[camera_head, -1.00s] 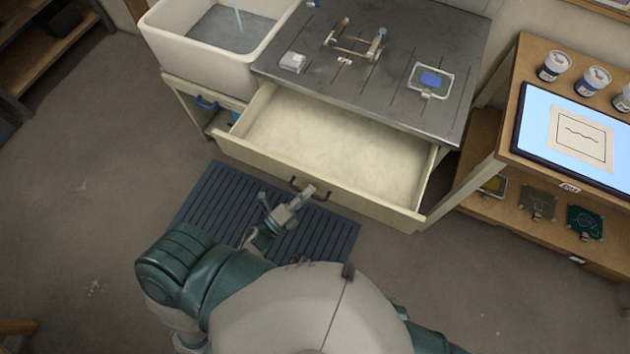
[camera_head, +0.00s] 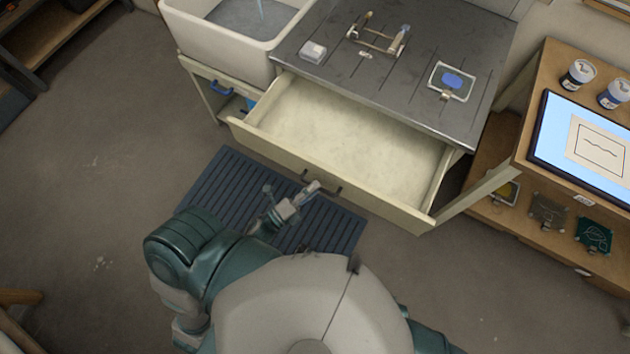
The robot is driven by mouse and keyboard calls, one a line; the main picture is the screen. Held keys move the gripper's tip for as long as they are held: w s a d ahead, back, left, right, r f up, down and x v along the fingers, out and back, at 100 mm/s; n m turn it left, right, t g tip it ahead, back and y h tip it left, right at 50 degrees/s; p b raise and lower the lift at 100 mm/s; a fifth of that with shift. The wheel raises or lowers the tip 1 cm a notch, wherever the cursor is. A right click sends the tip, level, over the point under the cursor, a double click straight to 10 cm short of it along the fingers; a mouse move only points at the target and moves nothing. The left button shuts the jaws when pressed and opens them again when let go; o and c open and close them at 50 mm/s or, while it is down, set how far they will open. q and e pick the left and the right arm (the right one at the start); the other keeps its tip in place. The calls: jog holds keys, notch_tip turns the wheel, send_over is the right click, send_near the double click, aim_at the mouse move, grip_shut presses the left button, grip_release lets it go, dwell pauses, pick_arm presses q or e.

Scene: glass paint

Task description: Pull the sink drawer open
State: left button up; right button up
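The sink drawer (camera_head: 345,140) is a wide, cream, empty drawer under the grey metal counter (camera_head: 400,62). It stands pulled well out, and its inside floor shows. Its dark bar handle (camera_head: 337,190) is on the middle of the front panel. My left gripper (camera_head: 290,192) is just in front of the panel, at the left part of the handle. Its two fingers look spread apart. One finger overlaps the handle in the picture; I cannot tell whether it touches. My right gripper is not in view.
A white sink (camera_head: 225,45) stands left of the counter. A wooden shelf unit (camera_head: 530,160) with a lit screen (camera_head: 560,130) is at the right. A dark slatted mat (camera_head: 225,185) lies below the drawer. The floor at the left is clear.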

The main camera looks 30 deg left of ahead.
pick_arm(q)
jog(key=v, duration=1.1)
jog(key=shift+a, duration=0.25)
jog(key=shift+w+d, duration=0.15)
jog(key=shift+d, duration=0.05)
jog(key=w+a+f+n+g+y, duration=0.2)
jog(key=f+n+y, duration=0.2)
jog(key=f+n, duration=0.3)
jog(key=w+a+f+n+g+y, duration=0.1)
jog(key=w+f+n+g+y, duration=0.2)
jog(key=f+n, duration=0.5)
jog(key=s+d+f+n+g, duration=0.2)
jog(key=s+f+g, duration=0.3)
jog(key=f, duration=0.4)
jog(key=s+d+f+n+g+y, duration=0.1)
jog(key=s+f+n+g, duration=0.3)
jog(key=f, duration=0.5)
jog(key=s+g, duration=0.2)
jog(key=s, duration=0.1)
jog(key=shift+s+d+f+n+g, duration=0.3)
jog(key=shift+s+d+f, duration=0.05)
jog(key=shift+s, duration=0.05)
